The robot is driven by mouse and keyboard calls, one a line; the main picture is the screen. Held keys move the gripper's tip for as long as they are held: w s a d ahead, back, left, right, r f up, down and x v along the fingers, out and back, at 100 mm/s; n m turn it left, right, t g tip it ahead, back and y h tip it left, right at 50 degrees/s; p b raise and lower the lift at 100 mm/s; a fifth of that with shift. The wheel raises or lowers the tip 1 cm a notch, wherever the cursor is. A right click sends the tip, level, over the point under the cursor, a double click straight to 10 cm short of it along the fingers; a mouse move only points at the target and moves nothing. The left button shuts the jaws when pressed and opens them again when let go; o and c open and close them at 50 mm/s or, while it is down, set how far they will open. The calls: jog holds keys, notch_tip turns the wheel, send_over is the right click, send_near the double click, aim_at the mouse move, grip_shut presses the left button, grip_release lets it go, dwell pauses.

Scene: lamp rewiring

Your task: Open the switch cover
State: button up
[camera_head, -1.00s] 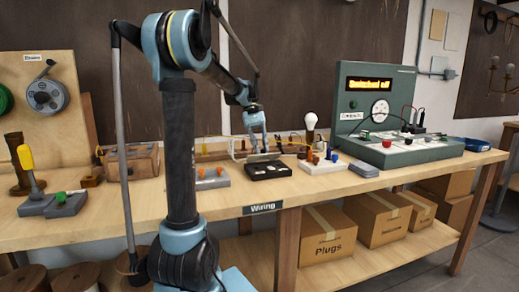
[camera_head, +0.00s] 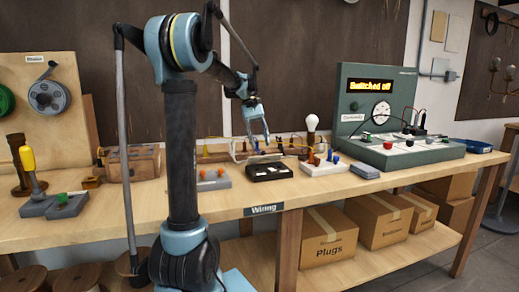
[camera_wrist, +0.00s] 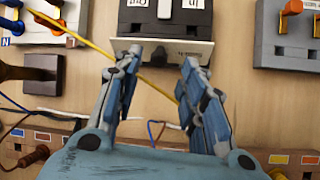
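The switch is a black box (camera_head: 270,171) on the bench with pale labelled parts showing on its top. It also shows at the top edge of the wrist view (camera_wrist: 165,28), partly cut off. A pale plate (camera_head: 264,158), apparently its cover, stands along the box's back edge; in the wrist view the plate (camera_wrist: 168,49) lies just beyond the fingertips. My gripper (camera_head: 256,138) is above and behind the switch. I cannot tell whether a fingertip touches the plate.
A yellow wire (camera_wrist: 85,40) and thin red and blue wires run near the fingers. A white block with coloured terminals (camera_head: 323,166) and a bulb (camera_head: 312,123) are to the right. A grey terminal block (camera_head: 213,179) is to the left. A green test panel (camera_head: 405,150) stands further right.

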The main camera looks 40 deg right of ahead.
jog(key=v, duration=0.8)
jog(key=shift+r, duration=0.15)
